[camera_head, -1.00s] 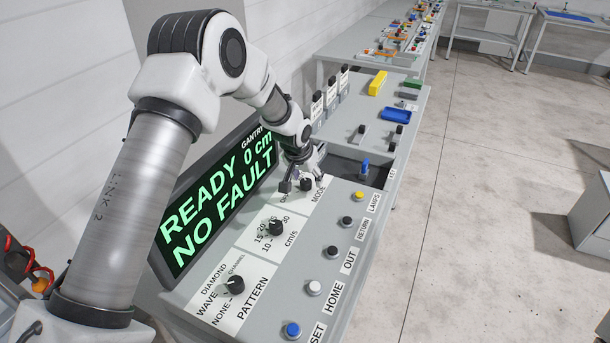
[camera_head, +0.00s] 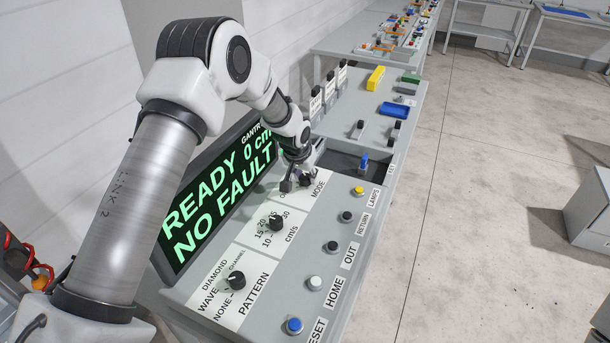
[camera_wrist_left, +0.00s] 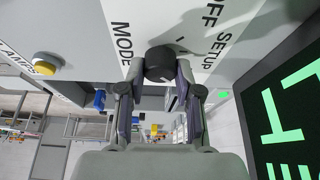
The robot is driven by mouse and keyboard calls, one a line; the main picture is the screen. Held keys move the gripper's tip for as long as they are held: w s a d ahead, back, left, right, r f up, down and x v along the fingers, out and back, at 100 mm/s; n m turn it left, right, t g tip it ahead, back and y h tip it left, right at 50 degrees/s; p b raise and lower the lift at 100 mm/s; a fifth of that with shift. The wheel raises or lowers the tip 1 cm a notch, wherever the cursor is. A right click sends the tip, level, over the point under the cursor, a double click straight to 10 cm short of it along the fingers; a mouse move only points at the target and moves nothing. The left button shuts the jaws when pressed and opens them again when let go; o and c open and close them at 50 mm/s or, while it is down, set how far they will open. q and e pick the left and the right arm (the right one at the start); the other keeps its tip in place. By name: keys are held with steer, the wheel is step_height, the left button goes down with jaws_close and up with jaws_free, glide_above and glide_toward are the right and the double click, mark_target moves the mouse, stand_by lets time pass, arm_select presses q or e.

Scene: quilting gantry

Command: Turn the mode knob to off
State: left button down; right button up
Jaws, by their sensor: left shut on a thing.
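The black mode knob (camera_wrist_left: 159,64) sits on the white label plate of the console, beside the printed word MODE. OFF and SETUP are printed around it in the left wrist view. My left gripper (camera_wrist_left: 158,82) has a finger on each side of the knob and is shut on it. In the head view the left gripper (camera_head: 297,183) is at the far end of the row of knobs and partly covers the mode knob (camera_head: 306,180). I cannot tell which label the knob points to. My right gripper is not in view.
A display (camera_head: 218,205) reads READY 0 cm, NO FAULT. The speed knob (camera_head: 276,223) and pattern knob (camera_head: 236,281) are nearer on the panel. Several buttons, including a yellow one (camera_head: 358,190), line the right side.

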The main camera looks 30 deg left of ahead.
arm_select(q)
steer(key=shift+f+n+b, duration=0.25)
steer(key=shift+n+b, duration=0.15)
steer(key=shift+n, duration=0.1)
steer(key=n+y+b, duration=0.1)
steer(key=n+b, duration=0.3)
steer(key=b, duration=0.1)
steer(key=n+g+y+b, duration=0.1)
steer(key=b, duration=0.2)
steer(key=shift+d+f+n+y, duration=0.15)
steer(key=shift+f+n+y, duration=0.15)
steer(key=shift+n, duration=0.1)
steer(key=shift+r+n+g+b, duration=0.15)
steer(key=shift+n+g+b, duration=0.25)
steer(key=shift+n+b, duration=0.55)
steer(key=shift+r+n+y+b, duration=0.1)
steer(key=shift+n+y+b, duration=0.3)
steer(key=shift+n, duration=0.45)
steer(key=shift+n+g, duration=0.5)
steer(key=shift+n, duration=0.5)
steer(key=n+g, duration=0.1)
steer(key=n, duration=0.2)
steer(key=shift+r+y+p, duration=0.15)
steer(key=shift+y+p, duration=0.15)
steer(key=shift+w+n+g+p, duration=0.1)
steer(key=shift+n+g+p, duration=0.4)
steer(key=shift+n, duration=0.6)
